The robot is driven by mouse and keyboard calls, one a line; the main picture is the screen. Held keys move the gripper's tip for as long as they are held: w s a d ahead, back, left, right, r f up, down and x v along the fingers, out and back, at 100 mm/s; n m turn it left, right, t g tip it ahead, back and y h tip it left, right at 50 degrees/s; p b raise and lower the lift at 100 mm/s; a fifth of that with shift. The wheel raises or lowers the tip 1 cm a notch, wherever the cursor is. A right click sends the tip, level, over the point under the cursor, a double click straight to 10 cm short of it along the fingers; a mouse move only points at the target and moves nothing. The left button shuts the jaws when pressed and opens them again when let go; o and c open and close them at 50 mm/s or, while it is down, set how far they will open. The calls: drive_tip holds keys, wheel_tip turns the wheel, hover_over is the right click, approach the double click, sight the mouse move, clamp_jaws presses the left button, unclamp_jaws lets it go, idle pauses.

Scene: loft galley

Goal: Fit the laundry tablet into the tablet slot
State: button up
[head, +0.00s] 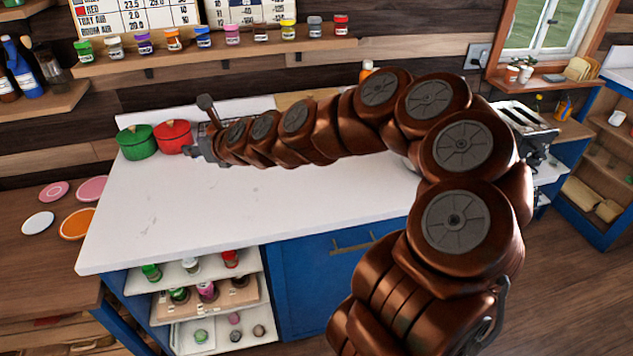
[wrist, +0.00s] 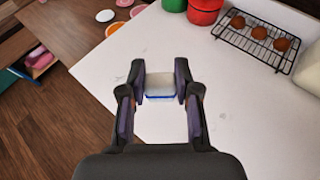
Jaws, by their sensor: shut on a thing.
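The laundry tablet (wrist: 160,84) is a small white block with a blue lower layer. In the wrist view it sits between the two fingers of my gripper (wrist: 161,76), which is shut on it above the white counter (wrist: 110,75). In the head view my gripper (head: 200,151) is over the counter's back left, near the red pot; the tablet cannot be made out there. I cannot identify the tablet slot in either view.
A green pot (head: 137,141) and a red pot (head: 172,136) stand at the counter's back left. A wire rack (wrist: 255,40) with brown round items lies right of the pots in the wrist view. The counter's front is clear. Plates (head: 77,223) lie at the left.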

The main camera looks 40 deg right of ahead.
drive_tip(key=s+d+f+m+h+b, duration=0.1)
drive_tip(key=s+d+f+b, duration=0.3)
drive_tip(key=d+f+b, duration=0.2)
drive_tip(key=s+d+f+m+h+b, duration=0.1)
drive_tip(key=s+d+f+b, duration=0.4)
drive_tip(key=d+b, duration=0.5)
drive_tip(key=s+d+f+m+h+b, duration=0.1)
drive_tip(key=s+d+f+h+b, duration=0.1)
drive_tip(key=s+d+f+b, duration=0.2)
drive_tip(key=shift+s+d+f+t+b, duration=0.1)
drive_tip(key=shift+d+f+b, duration=0.55)
drive_tip(key=shift+d, duration=0.75)
drive_tip(key=shift+d+f+t+b, duration=0.1)
drive_tip(key=shift+d+f+b, duration=0.55)
drive_tip(key=shift+d, duration=0.7)
drive_tip(key=shift+s+d+f+t+b, duration=0.1)
drive_tip(key=shift+d+f+b, duration=0.55)
drive_tip(key=shift+d, duration=0.75)
drive_tip(key=shift+s+d+m+b, duration=0.15)
drive_tip(key=shift+d+m+b, duration=0.15)
drive_tip(key=shift+d, duration=0.05)
hover_over(304, 181)
drive_tip(key=shift+a+f+p, duration=0.15)
drive_tip(key=shift+f+p, duration=0.25)
drive_tip(key=shift+f, duration=1.95)
drive_tip(key=shift+f, duration=0.1)
drive_tip(key=o, duration=0.9)
